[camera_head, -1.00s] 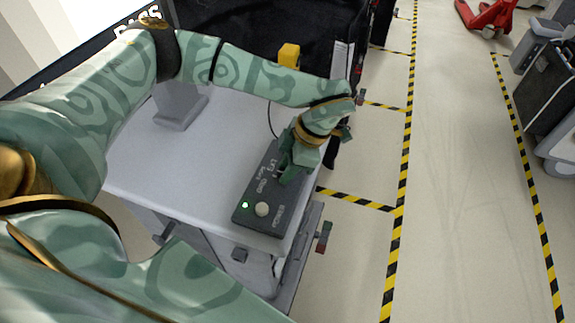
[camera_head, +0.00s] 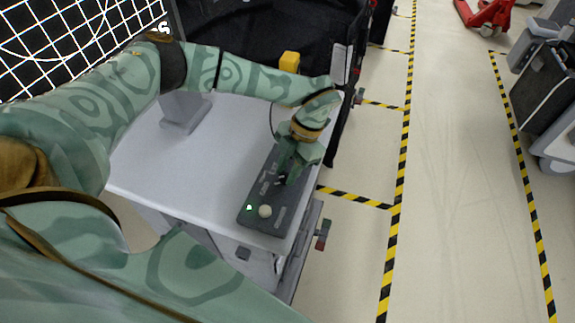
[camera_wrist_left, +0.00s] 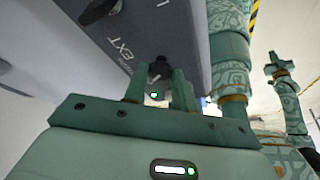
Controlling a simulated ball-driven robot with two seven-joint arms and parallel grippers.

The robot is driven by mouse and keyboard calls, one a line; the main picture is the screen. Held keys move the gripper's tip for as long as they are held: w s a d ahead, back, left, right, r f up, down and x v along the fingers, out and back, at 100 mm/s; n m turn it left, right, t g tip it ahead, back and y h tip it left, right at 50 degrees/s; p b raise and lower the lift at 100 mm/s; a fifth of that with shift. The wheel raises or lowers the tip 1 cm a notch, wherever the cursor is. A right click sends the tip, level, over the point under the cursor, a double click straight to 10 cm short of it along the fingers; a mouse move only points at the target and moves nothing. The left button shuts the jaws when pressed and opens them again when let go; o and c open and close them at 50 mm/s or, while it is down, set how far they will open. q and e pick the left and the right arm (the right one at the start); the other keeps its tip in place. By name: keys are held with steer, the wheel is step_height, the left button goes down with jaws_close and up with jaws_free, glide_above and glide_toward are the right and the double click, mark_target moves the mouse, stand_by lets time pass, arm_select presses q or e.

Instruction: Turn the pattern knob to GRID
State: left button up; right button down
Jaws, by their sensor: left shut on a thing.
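The dark control box (camera_head: 252,215) lies on the cart's grey top near its front right corner. It carries a round white button (camera_head: 265,211) and a lit green lamp (camera_head: 249,208). My left gripper (camera_head: 283,178) reaches down onto the far part of the box. In the left wrist view the left gripper (camera_wrist_left: 158,92) is shut on a small dark knob (camera_wrist_left: 160,68), near the EXT lettering. In the head view the gripper hides the knob. The screen (camera_head: 75,45) at upper left shows a white grid on black.
The cart top (camera_head: 160,165) is mostly bare, with a grey stand foot (camera_head: 186,112) at its far left. A black-covered cart stands behind, with a yellow block (camera_head: 289,62) beside my forearm.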

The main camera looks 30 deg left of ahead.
arm_select(q)
steer(key=shift+w+a+r+n+h+p, duration=0.1)
steer(key=shift+n+h+p, duration=0.2)
steer(key=shift+n, duration=0.3)
steer(key=shift+w+r+n+h+p, duration=0.1)
steer(key=shift+n+h+p, duration=0.15)
steer(key=shift+n, duration=0.35)
steer(key=shift+f, duration=0.1)
steer(key=o, duration=1)
steer(key=v, duration=1.6)
steer(key=shift+w, duration=0.15)
